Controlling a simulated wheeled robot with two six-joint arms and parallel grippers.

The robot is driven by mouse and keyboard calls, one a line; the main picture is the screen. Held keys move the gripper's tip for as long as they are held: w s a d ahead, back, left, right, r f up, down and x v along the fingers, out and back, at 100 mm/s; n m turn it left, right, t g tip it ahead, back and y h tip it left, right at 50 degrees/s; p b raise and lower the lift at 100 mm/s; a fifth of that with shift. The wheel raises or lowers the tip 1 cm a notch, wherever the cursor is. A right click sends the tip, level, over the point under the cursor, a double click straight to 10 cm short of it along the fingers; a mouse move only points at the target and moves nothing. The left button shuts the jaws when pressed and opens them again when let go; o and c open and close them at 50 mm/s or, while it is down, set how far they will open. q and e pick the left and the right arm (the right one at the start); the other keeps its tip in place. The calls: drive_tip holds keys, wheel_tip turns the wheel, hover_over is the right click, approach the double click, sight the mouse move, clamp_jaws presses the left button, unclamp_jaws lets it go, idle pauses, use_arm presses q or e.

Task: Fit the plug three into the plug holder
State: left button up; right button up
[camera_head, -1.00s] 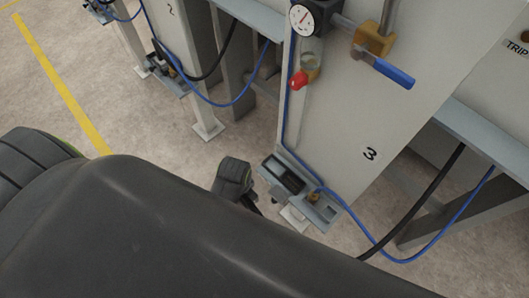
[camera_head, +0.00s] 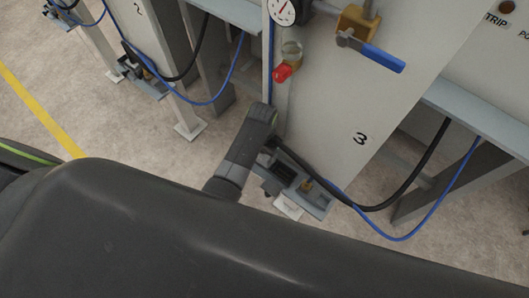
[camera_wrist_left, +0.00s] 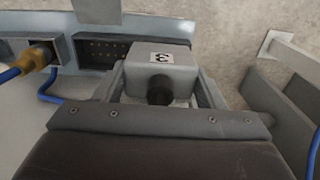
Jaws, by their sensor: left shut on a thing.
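Plug three (camera_wrist_left: 160,65) is a pale grey block with a "3" label and a black cable gland. My left gripper (camera_wrist_left: 158,88) is shut on it, one finger on each side. In the wrist view the plug holder (camera_wrist_left: 65,48) is just beyond, with a dark pinned socket (camera_wrist_left: 100,48) up and left of the plug. The plug overlaps the socket's right end; I cannot tell whether they touch. In the head view the plug holder (camera_head: 318,205) sits low on panel 3, right of my left wrist, and the plug is not clearly visible. My right gripper is not in view.
A brass fitting (camera_wrist_left: 38,57) with a blue hose occupies the holder's other compartment. A black cable (camera_head: 382,207) and a blue hose (camera_head: 403,239) loop down at the right. Panel 3 (camera_head: 340,110) rises behind. The floor (camera_head: 110,120) is clear at left.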

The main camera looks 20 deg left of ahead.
sight(264, 154)
use_arm(q)
drive_tip(key=shift+w, duration=0.3)
drive_tip(key=shift+w+d+f, duration=0.1)
drive_tip(key=shift+w+f, duration=0.1)
drive_tip(key=shift+f, duration=0.05)
wheel_tip(264, 154, down, 2)
drive_tip(key=shift+f+b, duration=0.2)
drive_tip(key=shift+b, duration=0.1)
drive_tip(key=shift+f, duration=0.3)
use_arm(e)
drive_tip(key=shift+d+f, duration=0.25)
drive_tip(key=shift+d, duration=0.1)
use_arm(q)
drive_tip(key=o, duration=1.2)
drive_tip(key=shift+f, duration=0.15)
